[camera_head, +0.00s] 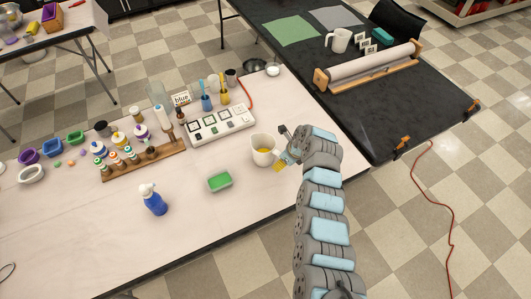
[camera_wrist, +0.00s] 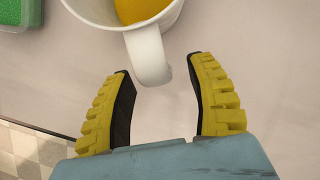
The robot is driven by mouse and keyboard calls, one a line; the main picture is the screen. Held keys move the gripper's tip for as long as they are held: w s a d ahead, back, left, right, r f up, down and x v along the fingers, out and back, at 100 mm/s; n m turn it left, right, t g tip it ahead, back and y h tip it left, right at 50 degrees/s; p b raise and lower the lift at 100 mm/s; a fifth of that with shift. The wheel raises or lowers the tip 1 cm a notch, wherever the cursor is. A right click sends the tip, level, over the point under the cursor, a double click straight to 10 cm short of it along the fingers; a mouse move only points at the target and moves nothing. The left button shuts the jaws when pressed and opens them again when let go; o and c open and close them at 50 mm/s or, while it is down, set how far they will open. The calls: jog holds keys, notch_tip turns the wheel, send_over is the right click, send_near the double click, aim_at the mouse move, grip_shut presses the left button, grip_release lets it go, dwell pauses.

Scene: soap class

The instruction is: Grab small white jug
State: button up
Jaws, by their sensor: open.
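The small white jug (camera_head: 262,155) stands upright on the pale table, and something yellow-orange shows inside it. In the wrist view the jug (camera_wrist: 97,12) is cut off by the top edge, and its handle (camera_wrist: 149,55) points down toward me. My gripper (camera_wrist: 158,62) is open, with one yellow-padded finger on each side, and the handle's lower end reaches between the fingertips. I see no finger touching the handle. In the head view my gripper (camera_head: 286,158) is just right of the jug, partly hidden by my arm.
A green sponge in a green tray (camera_head: 220,181) lies left of the jug. A blue spray bottle (camera_head: 152,199) stands further left. A white switch panel (camera_head: 221,125) and a wooden rack of bottles (camera_head: 143,160) are behind. Another white jug (camera_head: 340,41) stands on the black table.

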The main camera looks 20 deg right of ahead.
jog(key=shift+w+a+f, duration=0.1)
jog(key=shift+w+f, duration=0.05)
jog(key=shift+f, duration=0.45)
grip_shut()
